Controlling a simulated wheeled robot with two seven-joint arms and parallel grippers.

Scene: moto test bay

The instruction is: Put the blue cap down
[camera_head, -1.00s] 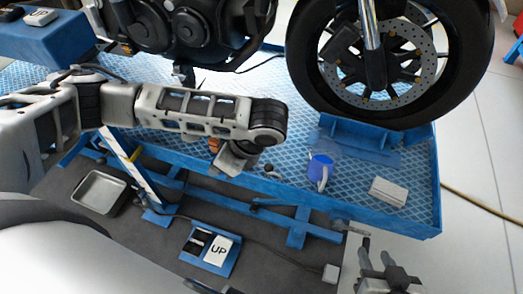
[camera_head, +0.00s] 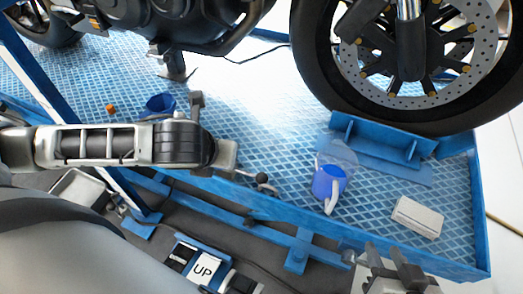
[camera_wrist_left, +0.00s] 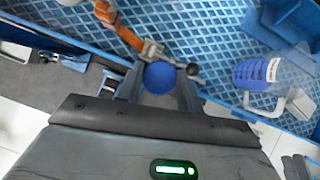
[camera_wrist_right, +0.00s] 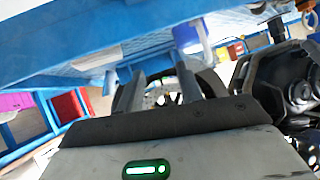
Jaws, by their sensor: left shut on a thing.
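The blue cap (camera_wrist_left: 160,77) shows as a round blue disc between the fingers of my left gripper (camera_wrist_left: 160,86) in the left wrist view. That gripper is shut on it. In the head view my left forearm hides the cap and fingertips; only a grey part of the hand (camera_head: 228,157) shows. I cannot tell whether the cap touches anything beneath it. My right gripper (camera_head: 388,260) is open and empty by the front edge of the lift deck, at the lower right of the head view. Its parted fingers also show in the right wrist view (camera_wrist_right: 158,90).
A blue jug (camera_head: 328,182) with a white handle stands on the blue lift deck (camera_head: 285,145). A white box (camera_head: 417,217) lies to its right. A black-knobbed lever (camera_head: 262,178) and an orange lever (camera_wrist_left: 122,32) are near my left gripper. A blue cup-like thing (camera_head: 160,103) stands farther back.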

